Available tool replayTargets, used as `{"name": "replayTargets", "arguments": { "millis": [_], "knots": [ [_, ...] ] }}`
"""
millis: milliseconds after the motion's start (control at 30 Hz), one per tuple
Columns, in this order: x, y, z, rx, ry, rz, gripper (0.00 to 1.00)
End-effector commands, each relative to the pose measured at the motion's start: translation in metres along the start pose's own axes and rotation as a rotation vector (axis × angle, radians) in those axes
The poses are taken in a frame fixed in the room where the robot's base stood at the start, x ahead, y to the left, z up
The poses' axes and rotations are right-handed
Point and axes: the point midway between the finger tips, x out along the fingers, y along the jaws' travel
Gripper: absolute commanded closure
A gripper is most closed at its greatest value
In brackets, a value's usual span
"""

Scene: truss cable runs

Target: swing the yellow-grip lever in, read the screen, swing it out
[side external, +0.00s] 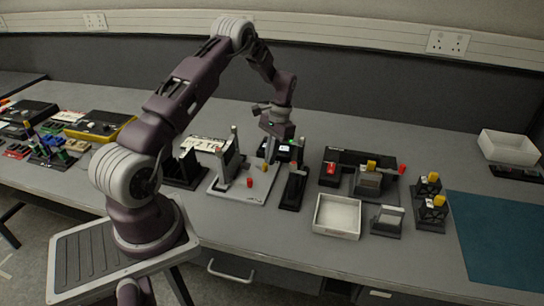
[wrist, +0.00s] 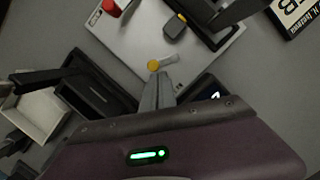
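Just beyond the fingertips is a small round yellow piece (wrist: 154,65) with a pale tab. A dark block with a yellow end (wrist: 174,26) lies farther up the plate. I cannot tell which of these is the lever's grip. A dark screen unit (wrist: 202,92) is right of the fingers, partly hidden by my gripper. Part of a pale mark shows on it, unreadable.
A red cylinder (side external: 249,182) stands on the plate, with dark uprights around it. A black stand (side external: 293,190) is close on the right. A white tray (side external: 337,216) and yellow-topped stands (side external: 432,212) are farther right. The blue mat (side external: 500,235) is clear.

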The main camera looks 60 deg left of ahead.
Motion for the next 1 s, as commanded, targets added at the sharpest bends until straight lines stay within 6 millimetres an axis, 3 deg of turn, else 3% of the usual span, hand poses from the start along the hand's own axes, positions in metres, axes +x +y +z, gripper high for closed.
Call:
{"name": "replayTargets", "arguments": {
  "millis": [533, 1000],
  "knots": [
    [-0.003, -0.01, 0.004, -0.001, 0.0, -0.001, 1.0],
    [-0.089, -0.009, 0.004, -0.002, 0.002, -0.002, 1.0]
  ]
}}
